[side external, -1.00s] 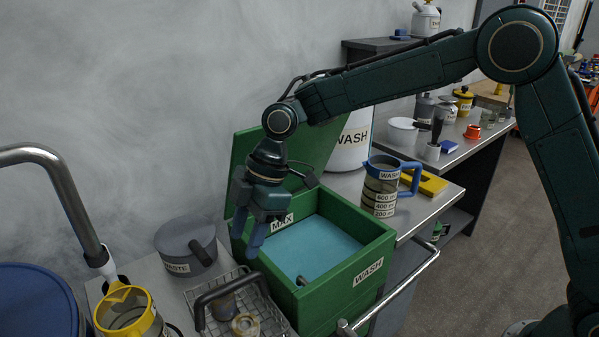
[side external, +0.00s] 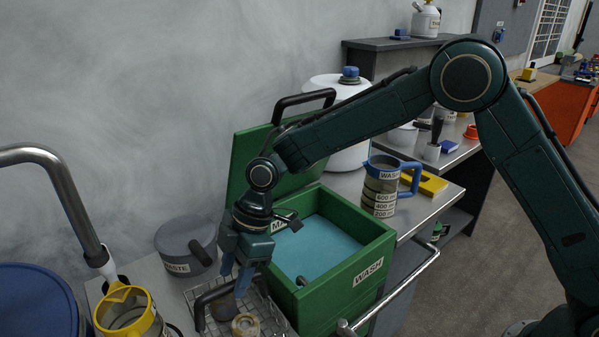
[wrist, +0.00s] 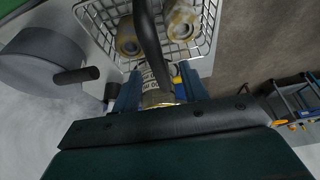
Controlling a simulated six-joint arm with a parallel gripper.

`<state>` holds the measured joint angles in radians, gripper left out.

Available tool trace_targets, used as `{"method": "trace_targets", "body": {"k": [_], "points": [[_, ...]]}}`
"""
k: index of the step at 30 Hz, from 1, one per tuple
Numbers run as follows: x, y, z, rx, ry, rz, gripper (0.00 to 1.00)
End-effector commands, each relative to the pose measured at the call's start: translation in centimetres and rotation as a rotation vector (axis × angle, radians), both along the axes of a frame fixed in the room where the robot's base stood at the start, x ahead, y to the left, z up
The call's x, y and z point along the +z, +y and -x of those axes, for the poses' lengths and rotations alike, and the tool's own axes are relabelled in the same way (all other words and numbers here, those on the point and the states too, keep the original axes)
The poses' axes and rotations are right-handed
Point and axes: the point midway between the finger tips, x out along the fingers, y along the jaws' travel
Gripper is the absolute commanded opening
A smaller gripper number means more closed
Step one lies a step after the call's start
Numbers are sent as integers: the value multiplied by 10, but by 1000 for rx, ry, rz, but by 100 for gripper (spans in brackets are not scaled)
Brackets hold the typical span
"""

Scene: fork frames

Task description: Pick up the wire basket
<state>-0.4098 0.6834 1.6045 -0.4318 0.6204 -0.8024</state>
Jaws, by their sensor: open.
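The wire basket (side external: 276,312) stands on the metal bench at the bottom of the side view, with a dark arched handle (side external: 203,309). Parts sit inside it, including a tan ring (side external: 245,325). In the wrist view the basket (wrist: 207,47) is at the top, and its handle (wrist: 150,40) runs down between my two blue fingers. My gripper (side external: 235,278) is open, pointing down at the handle's upper bar. Its fingers (wrist: 160,80) appear to straddle the bar. Whether they touch it I cannot tell.
The green wash tank (side external: 330,290) with blue liquid and a raised lid stands right beside the basket. A grey waste pot (side external: 180,245) is behind it. A yellow-rimmed jug (side external: 130,312) is at left. A blue-handled measuring jug (side external: 382,185) stands beyond the tank.

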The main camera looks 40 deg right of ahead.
Motion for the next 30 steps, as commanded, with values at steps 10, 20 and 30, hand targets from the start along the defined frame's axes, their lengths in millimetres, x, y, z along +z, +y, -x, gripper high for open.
{"method": "trace_targets", "body": {"k": [10,20,30], "points": [[-12,5,0,1,2,2,43],[-44,19,-3,1,2,1,43],[-48,20,-3,0,0,0,43]]}}
